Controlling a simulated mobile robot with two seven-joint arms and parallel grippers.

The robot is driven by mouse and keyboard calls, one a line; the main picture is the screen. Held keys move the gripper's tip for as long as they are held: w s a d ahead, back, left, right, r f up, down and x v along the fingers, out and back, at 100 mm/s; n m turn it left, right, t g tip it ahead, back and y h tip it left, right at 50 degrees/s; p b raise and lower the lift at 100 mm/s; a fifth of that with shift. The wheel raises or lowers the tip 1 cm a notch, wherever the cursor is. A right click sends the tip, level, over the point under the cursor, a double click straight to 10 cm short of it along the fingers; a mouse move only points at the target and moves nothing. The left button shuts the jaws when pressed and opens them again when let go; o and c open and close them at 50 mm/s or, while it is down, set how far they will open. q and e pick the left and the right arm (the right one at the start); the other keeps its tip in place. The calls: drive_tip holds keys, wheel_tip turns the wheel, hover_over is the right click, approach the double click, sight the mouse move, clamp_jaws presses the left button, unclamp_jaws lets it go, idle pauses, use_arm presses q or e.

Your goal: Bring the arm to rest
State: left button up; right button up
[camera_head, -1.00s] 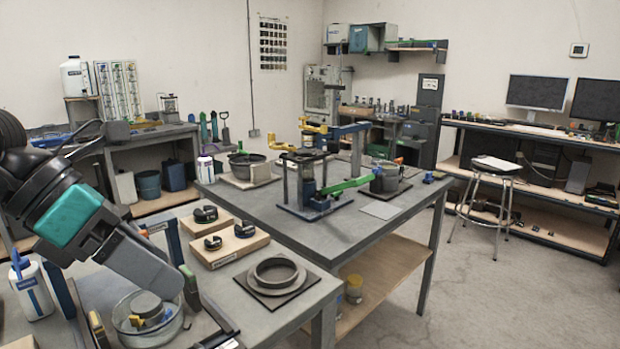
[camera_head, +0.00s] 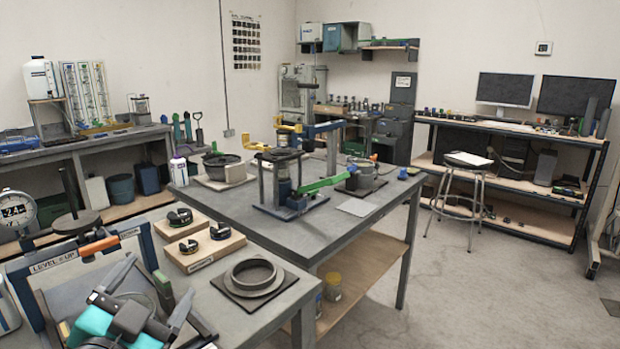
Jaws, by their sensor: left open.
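My left gripper (camera_head: 158,278) shows at the bottom left, low over the near bench. Its teal and black body is cut off by the picture's lower edge, and its two grey fingers stand apart with nothing between them. A blue-footed lever frame (camera_head: 283,211) with a yellow lever (camera_head: 280,153) and a green lever (camera_head: 322,184) stands on the middle table, well beyond the gripper. Another frame (camera_head: 72,262) with an orange-gripped lever (camera_head: 100,245) and a "LEVEL" label stands just behind the gripper. My right gripper is not in view.
Wooden boards with black clamps (camera_head: 205,249) and a grey ring on a dark plate (camera_head: 254,276) lie right of the gripper. A dial gauge (camera_head: 15,213) is at the left edge. A stool (camera_head: 468,162) stands on open floor at right.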

use_arm(q)
drive_tip(key=s+a+f+n+g+y, duration=0.15)
drive_tip(key=s+f+g, duration=0.25)
drive_tip(key=f, duration=0.4)
drive_tip(key=s+f+n+g+y, duration=0.1)
drive_tip(key=s+f+n+g, duration=0.25)
drive_tip(key=f, duration=0.35)
drive_tip(key=s+d+f+g+h, duration=0.25)
drive_tip(key=s+f+g, duration=0.6)
drive_tip(key=s, duration=0.55)
drive_tip(key=w+d+f+t+h+b, duration=0.1)
drive_tip(key=w+d+f+t+b, duration=0.1)
drive_tip(key=w+f+t, duration=0.5)
drive_tip(key=shift+w+d+f+t+b, duration=0.4)
drive_tip(key=shift+f+t, duration=0.2)
drive_tip(key=shift+f, duration=1.75)
